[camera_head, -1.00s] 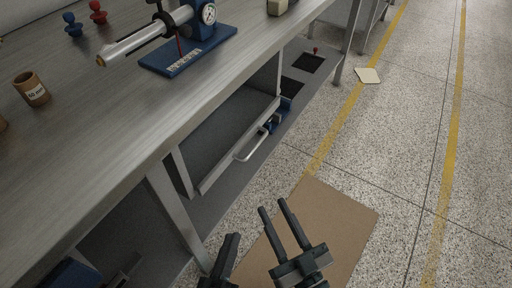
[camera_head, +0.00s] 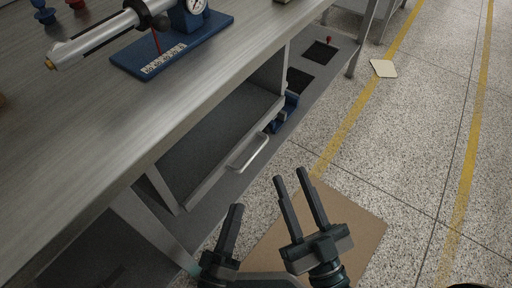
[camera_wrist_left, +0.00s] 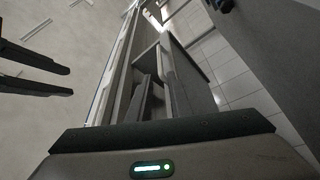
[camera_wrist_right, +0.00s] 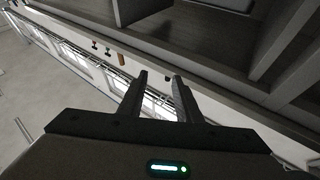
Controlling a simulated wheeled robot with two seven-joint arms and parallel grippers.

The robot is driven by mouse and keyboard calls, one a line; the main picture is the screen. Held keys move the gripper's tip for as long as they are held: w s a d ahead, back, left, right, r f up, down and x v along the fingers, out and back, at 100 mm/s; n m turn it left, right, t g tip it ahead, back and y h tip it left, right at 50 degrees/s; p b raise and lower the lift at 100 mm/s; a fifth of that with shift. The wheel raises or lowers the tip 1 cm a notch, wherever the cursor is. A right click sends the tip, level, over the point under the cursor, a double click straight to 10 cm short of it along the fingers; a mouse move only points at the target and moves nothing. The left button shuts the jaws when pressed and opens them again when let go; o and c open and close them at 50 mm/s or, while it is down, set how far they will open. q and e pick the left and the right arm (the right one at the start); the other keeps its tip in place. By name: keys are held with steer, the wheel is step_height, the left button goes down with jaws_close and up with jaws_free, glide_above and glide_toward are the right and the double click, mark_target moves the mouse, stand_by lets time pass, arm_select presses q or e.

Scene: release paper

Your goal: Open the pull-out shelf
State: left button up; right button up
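The pull-out shelf (camera_head: 187,204) is a grey tray with a low front rim, under the workbench top. A pale bar handle (camera_head: 247,152) is fixed to that rim. How far the shelf stands out is hard to tell. My right gripper (camera_head: 290,174) is open and empty, right of and below the handle in the head view, apart from it. Its two spread fingers also show in the right wrist view (camera_wrist_right: 161,74). My left gripper (camera_head: 235,207) is below the handle in the head view, apart from it; its finger gap is unclear.
The metal workbench top (camera_head: 200,97) carries a blue-based gauge device (camera_head: 172,47). A bench leg (camera_head: 158,232) stands left of the shelf. A brown mat (camera_head: 335,215) lies on the speckled floor. The floor to the right is mostly clear, with yellow lines and a pale square piece (camera_head: 383,68).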

mark_target(254, 153)
steer(key=shift+s, duration=0.1)
